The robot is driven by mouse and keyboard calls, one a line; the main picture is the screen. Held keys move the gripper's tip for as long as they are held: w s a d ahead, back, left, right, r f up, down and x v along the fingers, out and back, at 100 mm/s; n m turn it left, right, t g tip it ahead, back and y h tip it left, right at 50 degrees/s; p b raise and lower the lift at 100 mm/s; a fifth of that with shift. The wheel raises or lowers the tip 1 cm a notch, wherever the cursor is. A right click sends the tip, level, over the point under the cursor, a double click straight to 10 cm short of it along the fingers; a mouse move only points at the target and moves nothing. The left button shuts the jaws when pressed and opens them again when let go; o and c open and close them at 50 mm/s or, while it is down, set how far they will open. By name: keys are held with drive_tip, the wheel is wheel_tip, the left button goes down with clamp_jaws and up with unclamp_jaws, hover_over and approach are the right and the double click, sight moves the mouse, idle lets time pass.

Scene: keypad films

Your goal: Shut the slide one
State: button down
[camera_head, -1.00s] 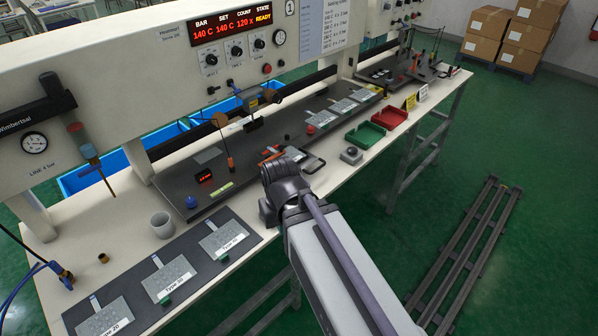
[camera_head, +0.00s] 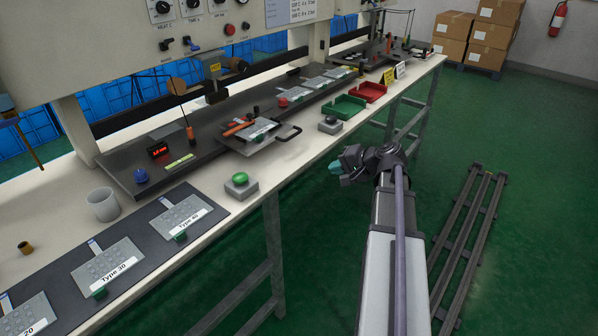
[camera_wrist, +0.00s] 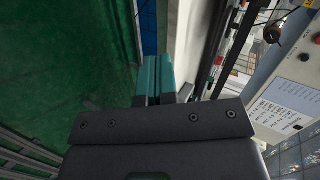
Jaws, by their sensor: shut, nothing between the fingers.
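The slide (camera_head: 232,146) is a flat dark plate on the bench, with a black loop handle (camera_head: 290,133) on its front right side. It juts out from the dark bed towards the bench's front edge. A pale keypad film (camera_head: 262,130) and an orange-handled tool (camera_head: 238,128) lie on it. My gripper (camera_head: 335,168) is off the bench, over the green floor, to the right of and below the handle in the head view. Its teal fingers (camera_wrist: 160,78) are together and empty in the wrist view. The slide cannot be made out in the wrist view.
A green button box (camera_head: 240,184) and a grey button box (camera_head: 330,124) stand along the front edge. Green (camera_head: 345,108) and red (camera_head: 369,92) trays lie beyond. A cup (camera_head: 103,204) and film mat (camera_head: 60,285) are at left. Floor rails (camera_head: 462,245) lie at right.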

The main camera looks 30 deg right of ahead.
drive_tip(key=w+d+r+m+t+p, duration=0.1)
drive_tip(key=w+d+r+m+t, duration=0.15)
drive_tip(key=r, duration=0.25)
drive_tip(key=t+b, duration=0.2)
drive_tip(key=b, duration=0.1)
approach(294, 136)
drive_tip(key=shift+g, duration=0.25)
drive_tip(key=x, duration=0.7)
drive_tip(key=shift+w+a+r, duration=0.1)
drive_tip(key=shift+w+r, duration=0.05)
drive_tip(key=shift+w, duration=0.15)
